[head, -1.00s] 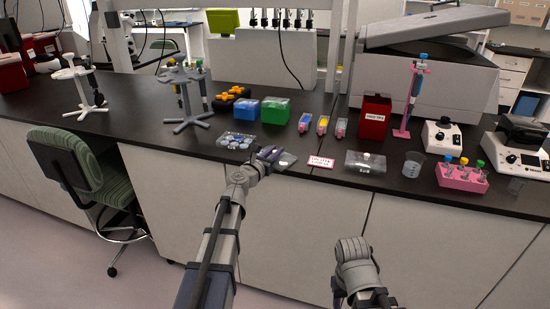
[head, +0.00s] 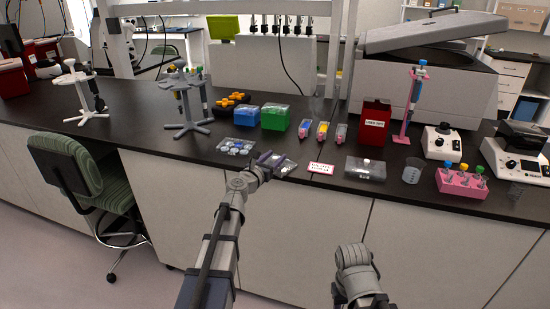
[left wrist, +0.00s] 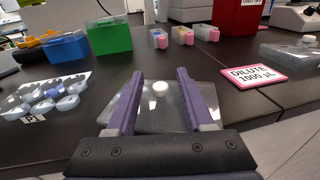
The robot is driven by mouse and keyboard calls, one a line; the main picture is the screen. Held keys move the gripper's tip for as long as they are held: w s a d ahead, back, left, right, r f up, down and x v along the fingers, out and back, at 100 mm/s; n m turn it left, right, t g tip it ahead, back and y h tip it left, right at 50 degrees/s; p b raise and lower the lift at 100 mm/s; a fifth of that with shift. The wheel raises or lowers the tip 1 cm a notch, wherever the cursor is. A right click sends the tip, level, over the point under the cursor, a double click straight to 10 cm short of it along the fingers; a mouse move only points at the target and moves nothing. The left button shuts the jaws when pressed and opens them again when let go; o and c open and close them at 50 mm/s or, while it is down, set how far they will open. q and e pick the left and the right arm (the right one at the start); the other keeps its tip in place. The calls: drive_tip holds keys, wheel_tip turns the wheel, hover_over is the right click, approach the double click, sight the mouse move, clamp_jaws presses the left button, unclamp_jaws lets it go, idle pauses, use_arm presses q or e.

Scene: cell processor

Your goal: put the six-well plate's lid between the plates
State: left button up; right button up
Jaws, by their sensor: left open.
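The clear lid (left wrist: 160,120) with a white knob lies flat on the dark bench. In the head view the lid (head: 287,167) is partly hidden by my left gripper (head: 271,161). My left gripper (left wrist: 160,86) is open, with its purple fingers on either side of the knob and apart from it. The six-well plate (head: 236,146) stands open to the left of the lid, with whitish and blue wells; the left wrist view shows it too (left wrist: 45,97). A second clear plate (head: 365,169) with a white knob on top stands to the right. Part of my right arm shows, but not its gripper.
A pink-edged "DILUTE 1000 µL" card (head: 320,168) lies between the lid and the right plate. A beaker (head: 412,171) and pink tube rack (head: 461,184) stand further right. Blue (head: 245,114) and green (head: 275,117) boxes stand behind.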

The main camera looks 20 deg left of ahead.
use_arm(q)
drive_tip(key=v, duration=1.1)
drive_tip(key=shift+s, duration=0.4)
drive_tip(key=shift+a, duration=0.1)
drive_tip(key=s+d+f+m+g+h, duration=0.2)
drive_tip(key=d+f+m+g, duration=0.1)
drive_tip(key=d+m, duration=0.3)
drive_tip(key=s+d+f+m+g+h, duration=0.1)
drive_tip(key=s+d+f+m+g, duration=0.2)
drive_tip(key=d+m, duration=0.35)
drive_tip(key=s+d+f+m+g+h, duration=0.25)
drive_tip(key=d+f+m, duration=0.2)
drive_tip(key=d, duration=0.25)
drive_tip(key=s+f+m+g+y, duration=0.4)
drive_tip(key=s+m, duration=0.4)
drive_tip(key=m, duration=0.2)
drive_tip(key=s+f+m+g+y, duration=0.5)
drive_tip(key=s+f+m+y, duration=0.1)
drive_tip(key=s+m, duration=0.3)
drive_tip(key=shift+d+m, duration=0.35)
drive_tip(key=shift+m, duration=0.35)
